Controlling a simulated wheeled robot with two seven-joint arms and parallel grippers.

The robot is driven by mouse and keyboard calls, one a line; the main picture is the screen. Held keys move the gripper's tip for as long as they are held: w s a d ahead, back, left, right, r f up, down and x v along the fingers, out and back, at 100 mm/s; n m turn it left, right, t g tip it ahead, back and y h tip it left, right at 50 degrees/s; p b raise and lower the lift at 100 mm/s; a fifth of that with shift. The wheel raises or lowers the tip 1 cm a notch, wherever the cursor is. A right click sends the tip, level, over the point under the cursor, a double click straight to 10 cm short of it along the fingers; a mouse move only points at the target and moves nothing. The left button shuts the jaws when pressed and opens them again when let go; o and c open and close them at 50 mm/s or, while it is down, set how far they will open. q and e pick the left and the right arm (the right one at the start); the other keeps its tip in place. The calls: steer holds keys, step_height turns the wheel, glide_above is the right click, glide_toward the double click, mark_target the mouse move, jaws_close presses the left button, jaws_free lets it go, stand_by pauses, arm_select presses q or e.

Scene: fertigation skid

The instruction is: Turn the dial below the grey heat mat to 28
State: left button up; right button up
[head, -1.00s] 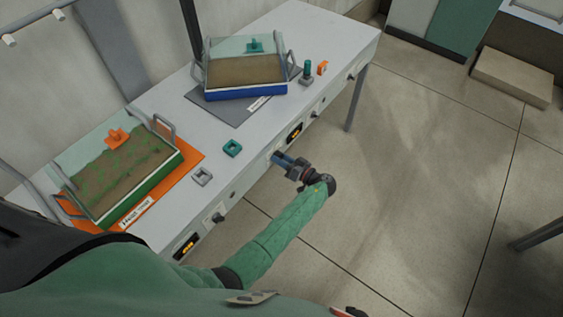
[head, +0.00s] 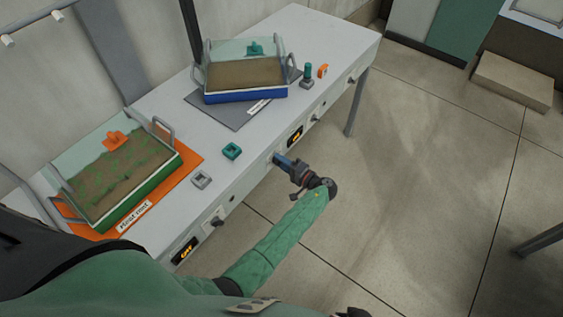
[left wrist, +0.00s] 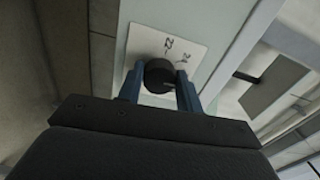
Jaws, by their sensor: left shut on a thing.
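The grey heat mat (head: 230,111) lies on the bench top under a blue-based tray (head: 245,93). My left gripper (head: 278,158) is at the bench's front face, left of a lit display (head: 295,135). In the left wrist view its blue fingers (left wrist: 160,88) are on either side of a round black dial (left wrist: 159,75) and shut on it. The dial is hidden in the head view. My right gripper is not clearly seen.
A green-based tray (head: 135,205) stands on an orange mat (head: 188,170). Another display (head: 184,251) and knob (head: 217,221) are on the front face below it. Small teal (head: 232,151) and grey (head: 201,180) blocks lie near the bench edge. The floor (head: 420,190) in front is clear.

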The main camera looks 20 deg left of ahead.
arm_select(q)
steer(key=shift+d+m+p, duration=0.1)
steer(key=shift+m+p, duration=1.8)
steer(key=shift+m, duration=3)
arm_select(e)
steer(key=s+d+f, duration=0.3)
steer(key=f, duration=0.5)
steer(key=shift+s+d, duration=0.2)
steer(key=shift+s, duration=0.2)
steer(key=shift+d, duration=0.1)
arm_select(q)
steer(key=o, duration=1)
steer(key=shift+w, duration=0.1)
